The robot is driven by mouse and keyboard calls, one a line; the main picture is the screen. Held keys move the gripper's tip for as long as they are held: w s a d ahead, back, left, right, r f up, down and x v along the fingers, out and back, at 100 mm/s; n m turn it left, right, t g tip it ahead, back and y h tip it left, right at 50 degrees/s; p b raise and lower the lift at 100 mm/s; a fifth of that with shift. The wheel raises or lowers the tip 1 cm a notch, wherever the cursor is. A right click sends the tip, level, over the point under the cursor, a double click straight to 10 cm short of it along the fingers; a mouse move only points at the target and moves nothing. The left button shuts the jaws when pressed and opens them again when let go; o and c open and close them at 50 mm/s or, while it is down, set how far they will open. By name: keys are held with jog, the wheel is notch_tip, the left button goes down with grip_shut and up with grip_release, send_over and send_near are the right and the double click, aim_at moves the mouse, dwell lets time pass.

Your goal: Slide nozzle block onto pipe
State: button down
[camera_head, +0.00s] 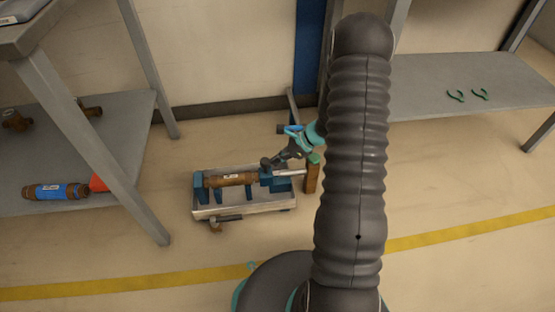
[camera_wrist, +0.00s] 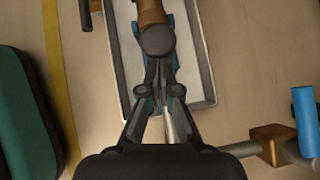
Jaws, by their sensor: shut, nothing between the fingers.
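A brown pipe-like meter body (camera_head: 232,180) with a white label lies in a shallow pale tray. Its brown end also shows at the top of the wrist view (camera_wrist: 150,10). A blue block (camera_head: 273,184), seemingly the nozzle block, sits at its right end, with a silver rod (camera_head: 290,173) running right from it. My gripper (camera_head: 271,162) is shut and empty just above this block. In the wrist view its fingertips (camera_wrist: 158,68) meet beside a dark round knob (camera_wrist: 157,40). Whether they touch the knob, and how the block meets the pipe, I cannot tell.
The tray (camera_head: 245,209) stands on the floor, with a pipe fitting and valve handle (camera_head: 226,219) at its front. A brass post (camera_head: 312,178) stands to the right. My arm hides the middle right.

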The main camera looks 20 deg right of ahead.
jog(key=shift+a, duration=0.2)
jog(key=d+f+p+v, duration=0.2)
jog(key=v, duration=1.1)
jog(key=shift+s+d, duration=0.2)
jog(key=shift+s, duration=0.2)
